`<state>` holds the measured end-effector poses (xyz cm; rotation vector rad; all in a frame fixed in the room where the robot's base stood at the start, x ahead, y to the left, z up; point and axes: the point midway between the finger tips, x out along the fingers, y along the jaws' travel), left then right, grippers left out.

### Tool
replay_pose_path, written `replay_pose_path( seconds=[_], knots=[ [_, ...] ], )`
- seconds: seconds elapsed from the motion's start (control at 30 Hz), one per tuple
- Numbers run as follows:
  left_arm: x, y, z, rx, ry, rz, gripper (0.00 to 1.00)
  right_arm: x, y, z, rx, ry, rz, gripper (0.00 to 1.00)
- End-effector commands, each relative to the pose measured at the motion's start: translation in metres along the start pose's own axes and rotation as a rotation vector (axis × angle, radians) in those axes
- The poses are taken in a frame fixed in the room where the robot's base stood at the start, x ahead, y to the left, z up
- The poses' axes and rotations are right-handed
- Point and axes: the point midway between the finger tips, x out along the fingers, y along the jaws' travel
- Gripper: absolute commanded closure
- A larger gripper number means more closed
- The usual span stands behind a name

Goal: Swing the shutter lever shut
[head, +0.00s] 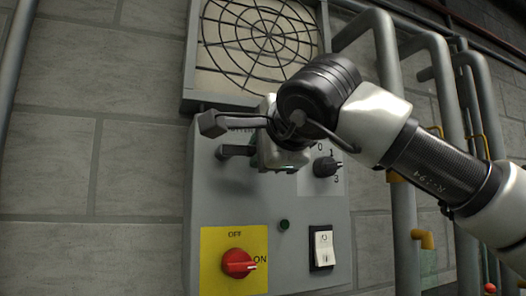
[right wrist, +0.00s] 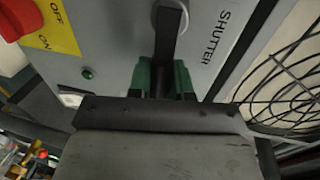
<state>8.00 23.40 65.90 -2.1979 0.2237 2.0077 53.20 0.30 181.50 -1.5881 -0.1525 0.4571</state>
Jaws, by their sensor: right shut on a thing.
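The shutter lever (head: 238,151) is a dark bar on the grey control panel, below the partly hidden SHUTTER label. It lies about level, running right from its pivot into my gripper. In the right wrist view the lever (right wrist: 166,45) passes between the green-tipped fingers of my right gripper (right wrist: 164,78). That gripper (head: 262,154) is shut on the lever, and its body hides the lever's free end in the head view. My left gripper is in neither view.
A fan grille (head: 262,40) sits above the panel. A red rotary switch (head: 238,263) on a yellow plate, a white rocker switch (head: 323,249) and a black selector knob (head: 326,167) are on the panel. Grey pipes (head: 400,230) stand at the right.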

Motion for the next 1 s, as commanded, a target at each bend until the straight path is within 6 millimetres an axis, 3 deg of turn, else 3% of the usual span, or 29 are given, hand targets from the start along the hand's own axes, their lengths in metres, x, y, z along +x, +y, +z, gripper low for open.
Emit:
replay_pose_path(
  seconds=[0.4,0.43,0.57,0.87,1.0],
  knots=[
    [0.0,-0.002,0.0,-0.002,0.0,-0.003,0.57,-0.001,-0.001,0.001,-0.015,0.001,-0.003,1.0],
    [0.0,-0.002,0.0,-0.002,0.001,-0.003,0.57,-0.001,-0.001,0.001,-0.014,0.001,-0.003,0.77],
    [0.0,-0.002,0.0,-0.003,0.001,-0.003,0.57,-0.001,-0.001,0.001,-0.013,0.001,-0.002,0.57],
    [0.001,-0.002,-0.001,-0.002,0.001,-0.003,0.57,-0.001,0.0,0.001,-0.01,0.001,-0.001,0.56],
    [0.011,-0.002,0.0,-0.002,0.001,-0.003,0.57,-0.014,0.002,0.001,-0.009,0.001,-0.003,0.56]
  ],
)
